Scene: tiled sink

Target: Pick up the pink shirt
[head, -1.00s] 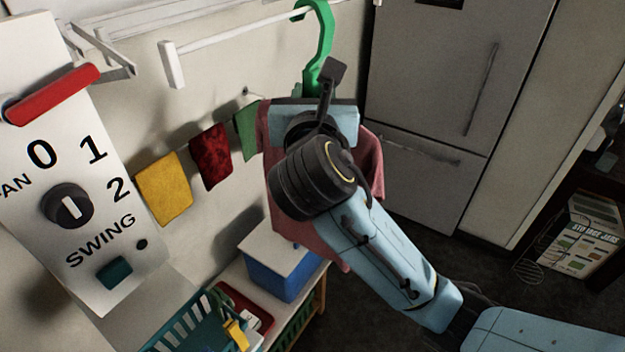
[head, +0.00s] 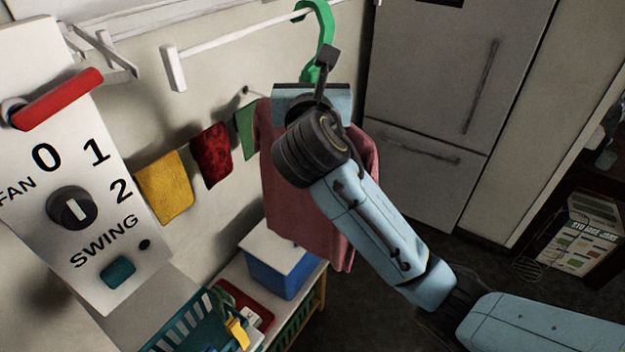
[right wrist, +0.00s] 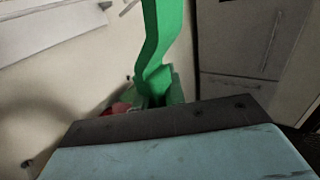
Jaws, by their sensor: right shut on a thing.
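The pink shirt (head: 348,232) hangs from a green hanger (head: 322,30) whose hook is over the white rod (head: 235,38). My right gripper (head: 312,92) is at the top of the shirt, just below the hook, and its arm covers the shirt's middle. In the right wrist view the green hanger (right wrist: 163,45) runs down to the gripper's edge, and the shirt is not clearly seen. My left gripper is not in view.
Yellow, red and green cloths (head: 164,187) hang on a line at the wall. A fan switch panel (head: 120,255) fills the left. Below are a blue box (head: 275,272) and a teal basket (head: 185,328). A fridge (head: 425,175) stands right of the shirt.

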